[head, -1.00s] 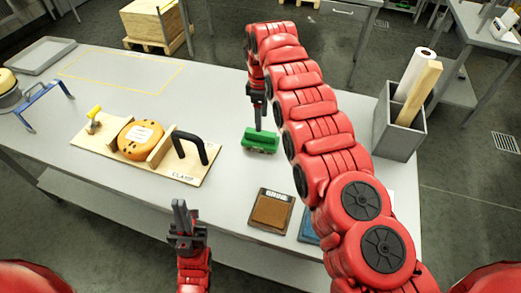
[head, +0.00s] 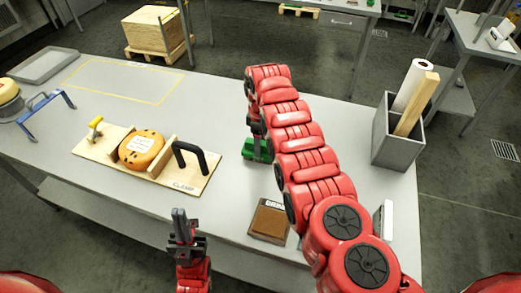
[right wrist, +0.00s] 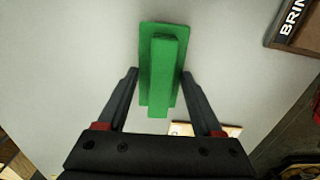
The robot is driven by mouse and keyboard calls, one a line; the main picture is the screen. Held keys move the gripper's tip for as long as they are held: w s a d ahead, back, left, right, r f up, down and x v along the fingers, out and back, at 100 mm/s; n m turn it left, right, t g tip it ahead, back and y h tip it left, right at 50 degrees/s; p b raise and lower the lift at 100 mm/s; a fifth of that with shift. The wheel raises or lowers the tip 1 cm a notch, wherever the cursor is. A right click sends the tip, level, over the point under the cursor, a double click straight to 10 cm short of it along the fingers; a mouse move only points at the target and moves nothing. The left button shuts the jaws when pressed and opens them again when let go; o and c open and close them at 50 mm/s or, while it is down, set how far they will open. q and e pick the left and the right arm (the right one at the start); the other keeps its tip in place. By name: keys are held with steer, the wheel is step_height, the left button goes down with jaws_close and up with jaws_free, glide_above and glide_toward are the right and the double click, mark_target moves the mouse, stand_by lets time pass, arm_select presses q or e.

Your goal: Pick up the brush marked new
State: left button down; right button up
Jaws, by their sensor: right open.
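A green brush (head: 256,150) lies on the grey table near the middle in the head view, partly hidden by my right arm and gripper. In the right wrist view the green brush (right wrist: 162,75) has a raised bar along its top; I see no marking on it. My right gripper (right wrist: 161,73) is open, with one finger on each side of the brush and gaps to both. My left gripper (head: 180,214) is low in the head view, away from the brush; its fingers are close together and I cannot tell whether they are shut.
A wooden clamp board (head: 190,184) with an orange cheese wheel (head: 141,149) stands left of the brush. A brown block in a dark tray (head: 269,219) lies nearer to me. The taped area (head: 125,82) is clear.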

jaws_close()
steer(key=shift+r, duration=0.15)
stand_by(0.4)
step_height(320, 180, up, 8)
steer(key=b, duration=0.2)
steer(key=shift+f+b, duration=0.25)
steer(key=shift+b, duration=0.1)
steer(key=shift+r+p, duration=0.45)
steer(key=shift+r, duration=0.7)
